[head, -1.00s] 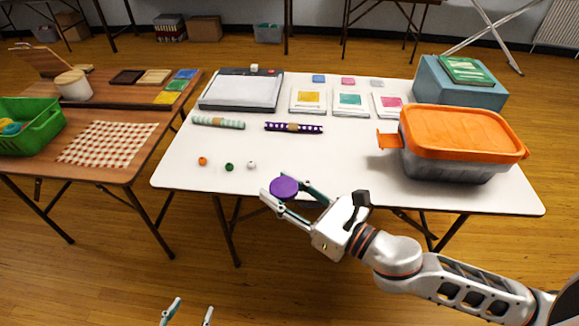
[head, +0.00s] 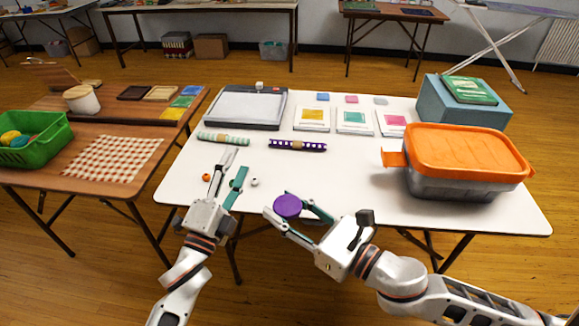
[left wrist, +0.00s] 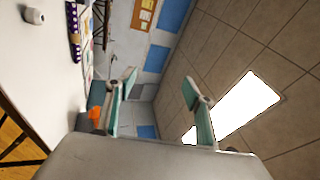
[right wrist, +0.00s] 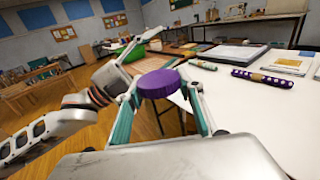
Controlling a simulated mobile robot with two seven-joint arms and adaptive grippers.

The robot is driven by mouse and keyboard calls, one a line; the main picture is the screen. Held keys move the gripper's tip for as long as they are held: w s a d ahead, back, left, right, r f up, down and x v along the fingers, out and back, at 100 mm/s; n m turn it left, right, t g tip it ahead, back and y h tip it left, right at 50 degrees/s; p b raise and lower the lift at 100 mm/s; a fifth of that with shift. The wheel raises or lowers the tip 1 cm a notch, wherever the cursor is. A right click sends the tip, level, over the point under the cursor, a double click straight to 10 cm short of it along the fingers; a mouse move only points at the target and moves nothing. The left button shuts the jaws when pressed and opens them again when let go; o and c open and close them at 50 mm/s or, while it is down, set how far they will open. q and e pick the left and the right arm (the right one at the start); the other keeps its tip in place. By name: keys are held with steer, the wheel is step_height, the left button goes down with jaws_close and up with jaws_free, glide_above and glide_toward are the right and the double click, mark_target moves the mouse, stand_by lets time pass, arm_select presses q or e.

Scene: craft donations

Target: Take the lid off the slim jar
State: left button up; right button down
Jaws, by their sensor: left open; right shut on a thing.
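The slim jar shows mainly as its round purple lid (head: 287,206), at the table's front edge in the head view. The ridged lid also shows in the right wrist view (right wrist: 159,83). The jar's body below it is hardly visible. My right gripper (head: 286,208) is shut on the jar, its fingers on either side beneath the lid. My left gripper (head: 234,163) is open and empty, above the table's front left part, to the left of the jar and apart from it. The left wrist view shows its two spread fingers with nothing between them.
On the white table (head: 330,180) lie an orange bead (head: 206,177), a white bead (head: 254,182), a purple dotted roll (head: 297,145) and a pale green roll (head: 223,138). An orange-lidded bin (head: 468,155) stands right. The table's middle is clear.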

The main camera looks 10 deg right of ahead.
arm_select(q)
steer(key=s+d+r+m+g+h, duration=0.1)
steer(key=d+r+m+g+h, duration=0.3)
steer(key=d+r+m+h, duration=0.5)
steer(key=s+d+r+m+g+h, duration=0.2)
steer(key=d+r+m+g+h, duration=0.25)
steer(key=r+m, duration=0.9)
steer(key=s+d+r+m+g, duration=0.6)
steer(key=s+d+m+g, duration=0.4)
steer(key=m+g, duration=0.3)
steer(key=s+d+m+g+y, duration=0.4)
steer(key=s+d+m+g, duration=0.15)
steer(key=s+m, duration=0.3)
steer(key=m+t+y, duration=0.8)
steer(key=m+y, duration=0.5)
steer(key=y, duration=0.7)
glide_above(290, 204)
steer(key=shift+h, duration=0.25)
step_height(290, 204, down, 19)
steer(key=shift+s+d+r, duration=0.1)
steer(key=shift+d+r, duration=0.05)
steer(key=shift+a, duration=0.2)
steer(key=shift+f, duration=4)
